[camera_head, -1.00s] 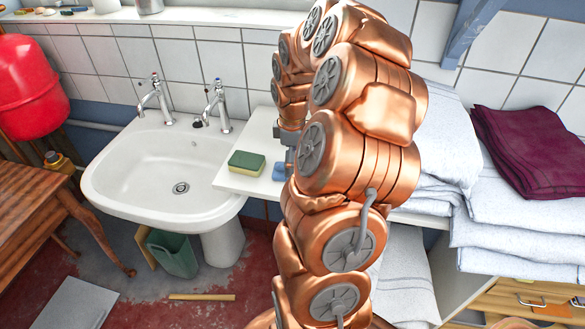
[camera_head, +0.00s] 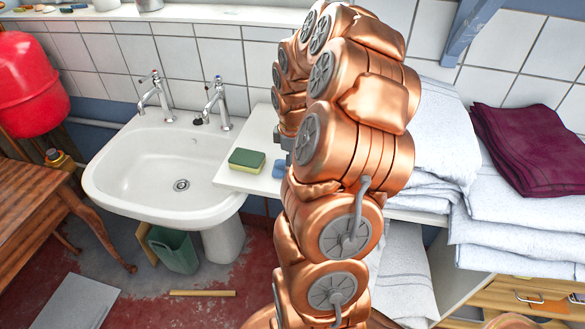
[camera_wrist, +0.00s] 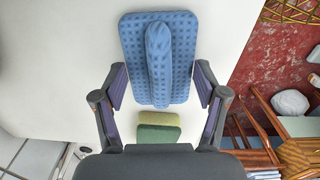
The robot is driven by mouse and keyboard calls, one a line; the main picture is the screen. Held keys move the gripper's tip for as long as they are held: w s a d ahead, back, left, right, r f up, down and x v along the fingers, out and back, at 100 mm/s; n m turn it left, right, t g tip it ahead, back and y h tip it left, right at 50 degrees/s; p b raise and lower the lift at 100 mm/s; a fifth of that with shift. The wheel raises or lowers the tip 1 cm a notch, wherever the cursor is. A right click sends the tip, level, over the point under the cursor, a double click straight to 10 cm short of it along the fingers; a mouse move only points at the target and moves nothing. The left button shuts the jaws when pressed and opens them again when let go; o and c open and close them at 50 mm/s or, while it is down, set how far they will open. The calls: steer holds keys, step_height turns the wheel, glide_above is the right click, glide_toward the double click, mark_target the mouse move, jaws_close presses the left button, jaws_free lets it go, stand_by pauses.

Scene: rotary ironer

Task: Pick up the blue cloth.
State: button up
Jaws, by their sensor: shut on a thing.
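The blue cloth (camera_wrist: 186,70) is a rounded rectangle with a dimpled weave and a raised ridge along its middle. It fills the upper middle of the wrist view, between the two fingers of my gripper (camera_wrist: 161,85), which is shut on it. In the head view a small part of the blue cloth (camera_head: 279,169) shows left of my copper arm, over the white counter (camera_head: 236,178). My arm hides the rest of it and most of the gripper. I cannot tell whether the cloth touches the counter.
A green and yellow sponge (camera_head: 246,161) lies on the counter close to the cloth. A white sink (camera_head: 140,180) with two taps is on the left. Folded white towels (camera_head: 520,240) and a dark red cloth (camera_head: 525,150) are stacked on the right.

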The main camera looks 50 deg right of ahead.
steer(key=shift+w+r+b, duration=0.1)
steer(key=shift+r+b, duration=0.6)
steer(key=shift+r, duration=0.75)
steer(key=shift+a+r, duration=0.1)
steer(key=shift+r, duration=0.15)
steer(key=s+a+r+b, duration=0.1)
steer(key=s+a+b, duration=0.3)
steer(key=a, duration=1)
steer(key=s, duration=0.3)
steer(key=shift+s+r, duration=0.2)
steer(key=shift+r, duration=0.1)
steer(key=o, duration=0.5)
steer(key=c, duration=0.5)
